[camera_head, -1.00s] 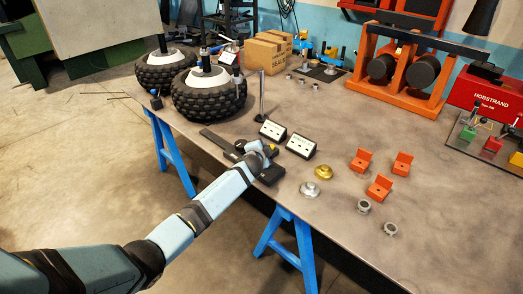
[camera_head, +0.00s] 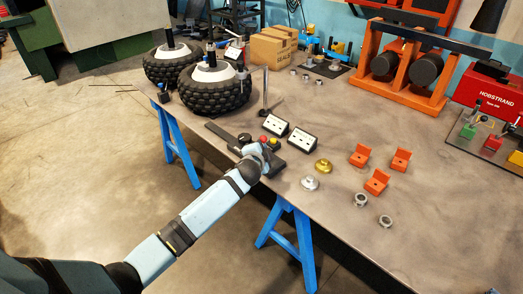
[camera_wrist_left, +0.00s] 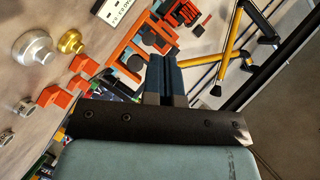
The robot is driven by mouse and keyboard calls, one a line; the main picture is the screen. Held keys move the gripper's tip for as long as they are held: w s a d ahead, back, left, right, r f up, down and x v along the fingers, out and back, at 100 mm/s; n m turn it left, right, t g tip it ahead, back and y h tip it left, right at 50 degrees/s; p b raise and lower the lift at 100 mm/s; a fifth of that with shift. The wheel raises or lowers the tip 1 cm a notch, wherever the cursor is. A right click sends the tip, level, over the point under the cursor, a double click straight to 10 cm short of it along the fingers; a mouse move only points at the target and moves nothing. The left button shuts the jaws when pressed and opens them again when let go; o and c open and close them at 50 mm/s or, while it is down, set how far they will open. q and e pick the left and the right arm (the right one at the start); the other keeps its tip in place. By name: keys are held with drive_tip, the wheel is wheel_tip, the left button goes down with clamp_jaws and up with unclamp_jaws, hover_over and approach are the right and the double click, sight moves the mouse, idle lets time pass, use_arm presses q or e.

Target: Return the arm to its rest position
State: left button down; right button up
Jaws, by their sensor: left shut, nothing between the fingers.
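My left arm (camera_head: 205,208) reaches in from the bottom left of the head view. Its wrist end is at the table's front edge, beside a dark control box with a red button (camera_head: 263,139) and a yellow one. In the left wrist view my left gripper (camera_wrist_left: 163,72) has its two fingers together with nothing between them. In the head view its fingertips cannot be made out clearly. My right gripper is not in view.
The workbench (camera_head: 340,235) holds two switch boxes, silver (camera_head: 310,183) and gold (camera_head: 323,166) knobs, orange brackets (camera_head: 376,182) and metal rings (camera_head: 385,221). Two tyres (camera_head: 213,90) stand at the back left. Blue trestle legs (camera_head: 270,225) stand below the front edge. Open floor lies left.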

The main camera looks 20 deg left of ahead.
use_arm(q)
drive_tip(key=shift+s, duration=0.2)
idle(0.4)
drive_tip(key=s+d+f+n+g+h+p, duration=0.1)
drive_tip(key=s+d+f+h+p, duration=0.15)
drive_tip(key=s, duration=0.65)
drive_tip(key=s+d+f+n+g+h+p, duration=0.1)
drive_tip(key=s+d+f+n, duration=0.2)
drive_tip(key=s, duration=0.6)
drive_tip(key=s+d+f+g+h+p, duration=0.1)
drive_tip(key=s+d+f, duration=0.3)
drive_tip(key=s, duration=0.5)
drive_tip(key=s+n+h+p, duration=0.1)
drive_tip(key=s+n+p, duration=0.1)
drive_tip(key=s, duration=1)
drive_tip(key=shift+s+d+r+n, duration=0.2)
drive_tip(key=shift+d+r+n, duration=0.25)
drive_tip(key=shift+n, duration=0.35)
drive_tip(key=shift+a, duration=0.1)
